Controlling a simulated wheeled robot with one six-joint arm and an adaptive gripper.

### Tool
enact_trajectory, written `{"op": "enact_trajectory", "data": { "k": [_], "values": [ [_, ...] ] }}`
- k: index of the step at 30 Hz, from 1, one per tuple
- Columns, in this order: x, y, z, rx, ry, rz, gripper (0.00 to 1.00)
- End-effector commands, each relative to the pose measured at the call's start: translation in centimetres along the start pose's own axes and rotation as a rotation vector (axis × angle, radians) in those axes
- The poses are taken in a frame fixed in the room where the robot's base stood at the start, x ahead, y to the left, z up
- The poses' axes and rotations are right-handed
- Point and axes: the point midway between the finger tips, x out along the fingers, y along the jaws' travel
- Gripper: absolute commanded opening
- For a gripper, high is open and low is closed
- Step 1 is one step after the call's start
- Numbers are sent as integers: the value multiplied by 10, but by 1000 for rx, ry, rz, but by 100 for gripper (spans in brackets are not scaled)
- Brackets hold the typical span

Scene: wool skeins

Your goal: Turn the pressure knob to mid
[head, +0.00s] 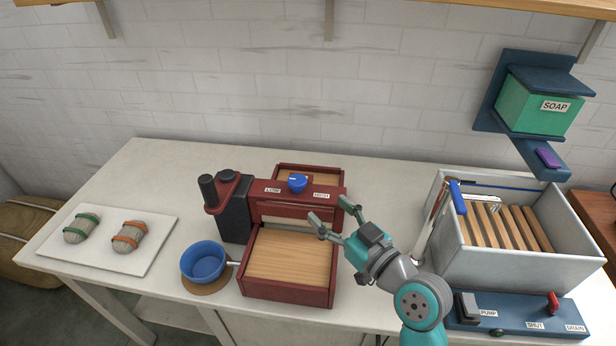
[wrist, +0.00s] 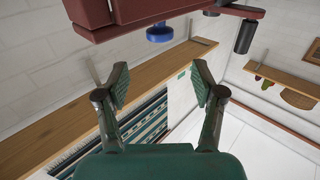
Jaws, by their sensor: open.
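The blue knob (head: 297,183) sits on top of the red crossbar of the press-like machine (head: 280,212), between two small white labels. A pale mark shows on the left part of its top, but its exact setting is too small to tell. My gripper (head: 332,213) is open and empty, in front of the crossbar's right end, to the right of and nearer than the knob. It does not touch the knob. In the wrist view the blue knob (wrist: 160,34) shows beyond the spread fingers of my gripper (wrist: 160,84), near the red bar (wrist: 105,17).
A black unit (head: 234,215) stands at the machine's left, with a blue cup (head: 205,262) in front. Two banded skeins lie on a white board (head: 152,261) at far left. A grey basin (head: 560,265) and a blue control panel (head: 515,318) stand right of my arm.

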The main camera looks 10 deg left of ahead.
Motion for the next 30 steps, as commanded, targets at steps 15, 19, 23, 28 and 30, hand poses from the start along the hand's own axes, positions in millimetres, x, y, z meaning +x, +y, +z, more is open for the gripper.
{"op": "enact_trajectory", "data": {
  "k": [15, 19, 23, 28, 30],
  "values": [
    [76, -1, 0, 0, -1, -3, 68],
    [92, 0, 0, 0, 0, 0, 68],
    [102, 0, 1, 1, -1, -1, 68],
    [107, 0, 0, 1, -1, 0, 68],
    [107, 0, 0, 1, -1, 0, 68]
  ]
}}
